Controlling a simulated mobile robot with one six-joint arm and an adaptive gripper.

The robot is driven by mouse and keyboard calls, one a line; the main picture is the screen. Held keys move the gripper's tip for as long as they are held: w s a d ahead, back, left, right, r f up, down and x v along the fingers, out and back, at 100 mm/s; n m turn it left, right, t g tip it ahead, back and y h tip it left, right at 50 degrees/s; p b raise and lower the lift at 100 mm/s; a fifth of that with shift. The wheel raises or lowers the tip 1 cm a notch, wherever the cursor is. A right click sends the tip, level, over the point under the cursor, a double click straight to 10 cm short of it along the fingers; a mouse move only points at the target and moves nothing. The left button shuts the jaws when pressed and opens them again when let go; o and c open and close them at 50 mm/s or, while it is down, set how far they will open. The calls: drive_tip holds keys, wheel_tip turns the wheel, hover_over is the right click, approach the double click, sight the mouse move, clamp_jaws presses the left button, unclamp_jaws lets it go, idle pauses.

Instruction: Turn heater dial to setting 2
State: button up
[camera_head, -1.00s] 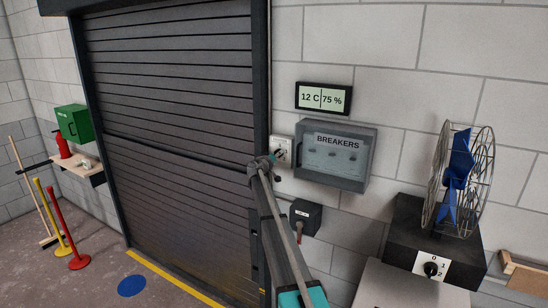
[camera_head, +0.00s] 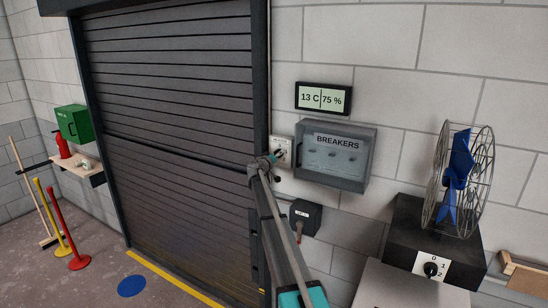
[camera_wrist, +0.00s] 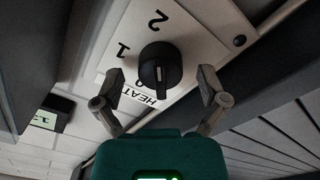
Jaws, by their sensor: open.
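The heater dial (camera_wrist: 160,66) is a black round knob with a raised grip bar and a short white mark. It sits on a white plate (camera_wrist: 192,42) printed 2, 1, 0 and HEAT, partly covered. Which number the mark points at, I cannot tell. My gripper (camera_wrist: 160,76) is open, with one finger on each side of the dial and a visible gap to it. In the head view, my gripper (camera_head: 272,158) is in front of the white heater plate (camera_head: 286,147) beside the shutter and hides part of it.
The breaker box (camera_head: 345,172) is close right of the heater plate, below a display (camera_head: 323,98) reading 13 C, 75 %. A dark switch box (camera_head: 306,217) is below. The roller shutter (camera_head: 175,130) is left. A fan (camera_head: 460,180) stands right, above another dial (camera_head: 431,269).

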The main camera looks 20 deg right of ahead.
drive_tip(key=shift+s+a, duration=0.1)
drive_tip(key=v, duration=1.1)
drive_tip(key=shift+s+a, duration=0.25)
drive_tip(key=shift+a, duration=0.05)
drive_tip(key=s+a+f+g+y+b, duration=0.3)
drive_tip(key=s+a+f+b, duration=0.15)
drive_tip(key=s+f, duration=0.65)
drive_tip(key=s+a+f+g+y+b, duration=0.3)
drive_tip(key=s+a+f+b, duration=0.15)
drive_tip(key=s+f, duration=0.65)
drive_tip(key=s+a+f+g+y+b, duration=0.4)
drive_tip(key=s+f, duration=0.4)
drive_tip(key=s, duration=0.7)
drive_tip(key=s+a+f+n+g+y+b, duration=0.1)
drive_tip(key=s+a+f+n+y+b, duration=0.1)
drive_tip(key=s+a, duration=0.8)
wheel_tip(320, 180, down, 3)
drive_tip(key=shift+s+f+n+y+b, duration=0.1)
drive_tip(key=shift+s+n+y+b, duration=0.2)
drive_tip(key=shift+s+y+b, duration=0.65)
